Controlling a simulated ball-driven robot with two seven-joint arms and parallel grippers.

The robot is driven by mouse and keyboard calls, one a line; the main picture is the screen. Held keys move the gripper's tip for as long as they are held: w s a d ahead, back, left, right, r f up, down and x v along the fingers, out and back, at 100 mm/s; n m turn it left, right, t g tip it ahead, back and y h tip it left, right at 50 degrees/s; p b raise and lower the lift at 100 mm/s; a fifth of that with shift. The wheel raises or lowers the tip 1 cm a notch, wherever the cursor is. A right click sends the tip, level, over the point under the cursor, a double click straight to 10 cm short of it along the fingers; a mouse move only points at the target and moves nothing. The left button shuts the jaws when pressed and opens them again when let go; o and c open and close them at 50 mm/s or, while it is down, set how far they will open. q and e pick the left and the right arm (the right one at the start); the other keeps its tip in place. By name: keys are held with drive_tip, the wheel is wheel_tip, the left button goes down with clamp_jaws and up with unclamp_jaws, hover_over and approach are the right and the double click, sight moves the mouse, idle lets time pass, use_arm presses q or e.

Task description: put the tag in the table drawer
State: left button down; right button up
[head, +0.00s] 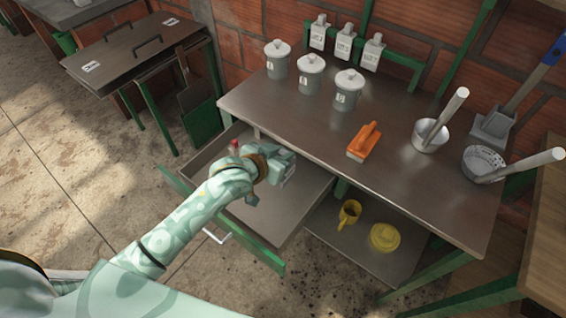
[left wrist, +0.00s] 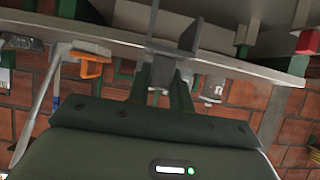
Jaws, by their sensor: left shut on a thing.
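The table drawer (head: 300,212) is pulled out from under the metal table's left end, with its inside showing. My left gripper (head: 284,172) is over the drawer, close to the table's front edge. It is shut on a small pale thing, which I take for the tag (head: 289,173); the fingers hide most of it. In the left wrist view the left gripper (left wrist: 160,78) has a grey piece between its fingers. I cannot tell whether the tag touches the drawer floor. My right gripper is not in view.
A small red-topped thing (head: 234,147) is at the drawer's back left. The metal table (head: 290,118) holds lidded canisters (head: 310,72), an orange brush (head: 363,140) and a metal pot (head: 430,135). White labelled pieces (head: 344,42) hang behind. A yellow mug (head: 349,213) is on the lower shelf.

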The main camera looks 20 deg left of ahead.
use_arm(q)
drive_tip(key=shift+w+f, duration=0.2)
drive_tip(key=shift+f, duration=0.2)
wheel_tip(320, 180, down, 4)
drive_tip(key=b, duration=0.2)
drive_tip(key=shift+w+r+b, duration=0.15)
drive_tip(key=shift+r+b, duration=0.1)
drive_tip(key=shift+b, duration=0.05)
drive_tip(key=shift+r, duration=0.2)
drive_tip(key=shift+f, duration=0.15)
drive_tip(key=c, duration=1.3)
unclamp_jaws()
drive_tip(key=shift+o, duration=0.2)
